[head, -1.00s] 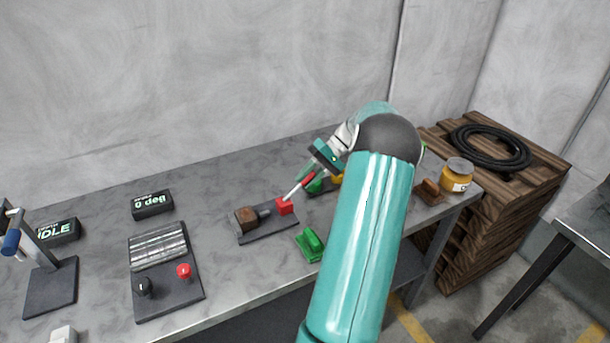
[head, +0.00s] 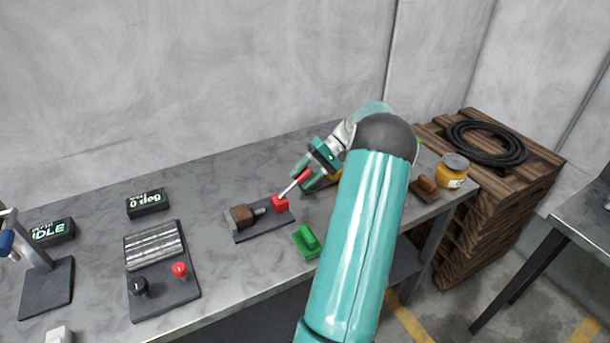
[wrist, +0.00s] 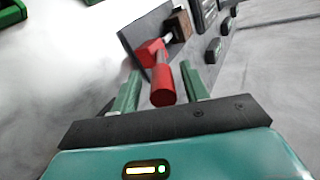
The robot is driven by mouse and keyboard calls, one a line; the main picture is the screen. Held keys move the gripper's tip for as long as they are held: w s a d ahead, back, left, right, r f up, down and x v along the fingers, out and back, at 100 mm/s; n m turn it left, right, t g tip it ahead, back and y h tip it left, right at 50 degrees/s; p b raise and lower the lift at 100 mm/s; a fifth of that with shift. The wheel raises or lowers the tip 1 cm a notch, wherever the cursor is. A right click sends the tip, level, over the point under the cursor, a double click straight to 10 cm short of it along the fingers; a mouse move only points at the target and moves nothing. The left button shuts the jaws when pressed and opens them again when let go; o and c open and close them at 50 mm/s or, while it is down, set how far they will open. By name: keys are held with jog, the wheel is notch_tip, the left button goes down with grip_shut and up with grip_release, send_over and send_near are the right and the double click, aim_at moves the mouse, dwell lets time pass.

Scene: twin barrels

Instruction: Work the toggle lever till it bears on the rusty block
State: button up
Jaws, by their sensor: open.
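The toggle clamp has a red block (head: 281,203) and a lever with a red grip (head: 303,180) that slants up and to the right. The rusty block (head: 242,216) sits on the left of the same dark base plate (head: 263,228). A grey plunger lies between the two blocks; I cannot tell whether it touches the rusty block. My gripper (head: 306,178) is open at the red grip. In the wrist view, the red grip (wrist: 162,86) lies between the two green fingers (wrist: 160,92), with a gap on each side. The rusty block shows beyond (wrist: 180,24).
A green object (head: 307,241) stands on the bench in front of the clamp. A black plate with knobs (head: 160,290) and small displays (head: 147,203) are on the left. A yellow jar (head: 453,171) and a brown-handled block (head: 425,189) are on the right.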

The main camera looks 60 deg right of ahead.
jog(key=v, duration=1.3)
jog(key=shift+s+d, duration=0.25)
jog(key=shift+d, duration=0.1)
jog(key=shift+r, duration=0.15)
dwell(0.4)
jog(key=w+a+r+n+g+h, duration=0.1)
jog(key=w+a+r+g+h, duration=0.1)
jog(key=w+a+r, duration=0.55)
jog(key=w+a+r+n+g+h, duration=0.1)
jog(key=w+a+r+g+h, duration=0.1)
jog(key=w+a, duration=0.95)
jog(key=s+a+r+n+h, duration=0.1)
jog(key=a, duration=0.8)
jog(key=s+a+r+n+h, duration=0.1)
jog(key=s+a+r+h, duration=0.1)
jog(key=a, duration=0.7)
jog(key=s+a+f+n+t+h, duration=0.1)
jog(key=s+a+f+n+t, duration=0.1)
jog(key=s+a, duration=0.5)
jog(key=s+a+f+n+t+h, duration=0.1)
jog(key=s+a+f+n+t, duration=0.1)
jog(key=s+a, duration=0.5)
jog(key=a+f, duration=0.1)
jog(key=a, duration=0.5)
